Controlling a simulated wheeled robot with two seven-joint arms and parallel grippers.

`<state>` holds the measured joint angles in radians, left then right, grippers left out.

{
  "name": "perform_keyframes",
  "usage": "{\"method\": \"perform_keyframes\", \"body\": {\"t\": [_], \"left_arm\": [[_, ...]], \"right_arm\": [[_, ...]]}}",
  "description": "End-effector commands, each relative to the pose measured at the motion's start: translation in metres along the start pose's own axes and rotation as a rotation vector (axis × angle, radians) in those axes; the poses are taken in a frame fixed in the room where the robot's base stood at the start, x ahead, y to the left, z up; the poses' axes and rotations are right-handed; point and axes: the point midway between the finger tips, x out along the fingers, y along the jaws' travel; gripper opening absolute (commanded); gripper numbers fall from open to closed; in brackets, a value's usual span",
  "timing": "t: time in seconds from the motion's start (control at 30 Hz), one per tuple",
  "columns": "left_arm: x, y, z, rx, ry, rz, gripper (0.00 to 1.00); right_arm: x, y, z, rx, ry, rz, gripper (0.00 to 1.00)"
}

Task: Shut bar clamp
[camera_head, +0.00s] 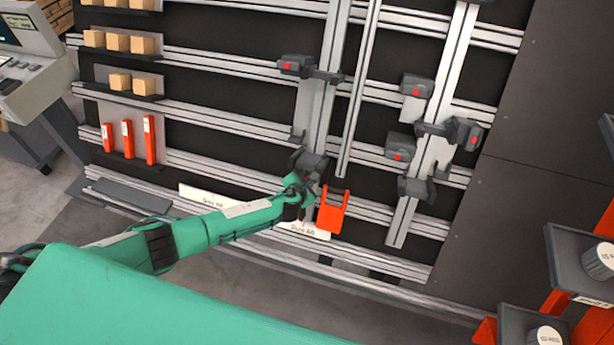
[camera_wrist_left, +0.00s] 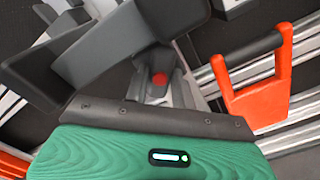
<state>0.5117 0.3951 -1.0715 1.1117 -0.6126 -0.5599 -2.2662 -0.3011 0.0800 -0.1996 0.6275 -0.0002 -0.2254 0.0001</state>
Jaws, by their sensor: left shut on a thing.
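A long pale bar (camera_head: 359,90) runs down the rack. A bright orange U-shaped handle (camera_head: 332,212) sits near its lower end. In the left wrist view, the orange handle (camera_wrist_left: 262,98) has a dark grey crossbar (camera_wrist_left: 253,50) and lies to the right of my fingers. My left gripper (camera_head: 298,190) is beside the handle's left side, against a dark grey clamp block (camera_head: 311,163). It is shut on a dark grey part, whose outline is hard to separate from my fingers. A grey block with a red button (camera_wrist_left: 160,79) shows behind them. My right gripper is not in view.
More dark clamp blocks with red buttons (camera_head: 416,87) sit on the rails to the right. Wooden blocks (camera_head: 118,42) and red pieces (camera_head: 128,138) rest on shelves at left. Orange stands with grey trays (camera_head: 580,265) are at lower right.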

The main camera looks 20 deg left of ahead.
Motion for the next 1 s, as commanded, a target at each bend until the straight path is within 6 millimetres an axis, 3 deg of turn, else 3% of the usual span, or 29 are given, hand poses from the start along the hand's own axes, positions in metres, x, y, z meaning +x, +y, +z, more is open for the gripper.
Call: {"method": "perform_keyframes", "body": {"t": [0.53,0.87,1.0], "left_arm": [[-0.002,0.002,0.003,0.591,0.001,-0.001,0.0],[0.0,0.0,0.0,0.65,0.0,0.001,0.0],[-0.002,0.002,0.003,0.715,0.001,0.0,0.0]], "right_arm": [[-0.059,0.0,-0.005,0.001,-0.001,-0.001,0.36],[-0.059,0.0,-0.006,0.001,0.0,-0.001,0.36],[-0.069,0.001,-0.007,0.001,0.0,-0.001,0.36]]}}
